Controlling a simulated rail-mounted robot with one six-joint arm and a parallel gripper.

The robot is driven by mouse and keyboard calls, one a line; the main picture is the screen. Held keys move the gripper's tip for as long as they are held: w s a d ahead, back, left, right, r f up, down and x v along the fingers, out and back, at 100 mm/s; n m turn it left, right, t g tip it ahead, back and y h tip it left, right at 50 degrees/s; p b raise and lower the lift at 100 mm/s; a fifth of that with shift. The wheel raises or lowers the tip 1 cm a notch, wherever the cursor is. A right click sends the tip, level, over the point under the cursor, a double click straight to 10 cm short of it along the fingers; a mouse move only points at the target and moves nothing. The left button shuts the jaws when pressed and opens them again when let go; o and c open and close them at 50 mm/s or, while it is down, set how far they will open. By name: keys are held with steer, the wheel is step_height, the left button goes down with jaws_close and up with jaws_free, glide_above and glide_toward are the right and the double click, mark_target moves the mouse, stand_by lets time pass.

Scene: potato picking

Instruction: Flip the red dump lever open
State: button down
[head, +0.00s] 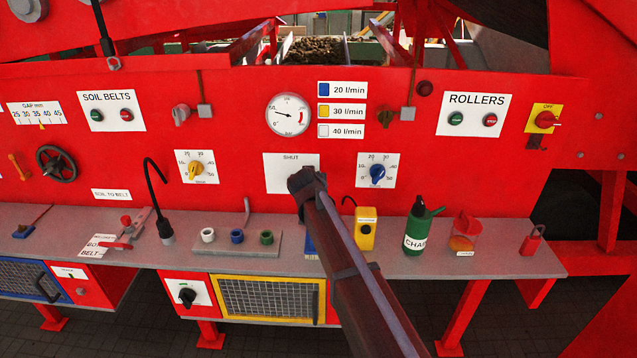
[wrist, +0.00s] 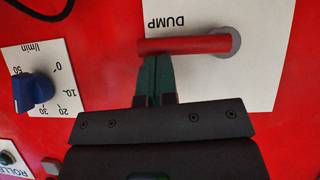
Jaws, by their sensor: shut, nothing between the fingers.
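The red dump lever (wrist: 185,44) lies level across a white plate (wrist: 262,80) marked DUMP, upside down in the wrist view. Its grey round pivot (wrist: 236,42) is at the right end there, and its free end points left. My gripper (wrist: 154,58) is shut and empty, its dark green fingertips at the lever's free end. I cannot tell whether they touch it.
A blue dial knob (head: 377,173) sits right of the plate, and it also shows in the wrist view (wrist: 34,92). A pressure gauge (head: 289,114) is above. The grey shelf below holds a yellow container (head: 366,230), a green CHAIN bottle (head: 418,228) and coloured rings (head: 237,236).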

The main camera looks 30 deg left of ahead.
stand_by(0.5)
steer(key=w+r+p+v, duration=0.1)
steer(key=r+p+v, duration=0.1)
steer(key=p+v, duration=0.7)
steer(key=v, duration=0.3)
steer(key=shift+r, duration=0.35)
steer(key=shift+s, duration=0.1)
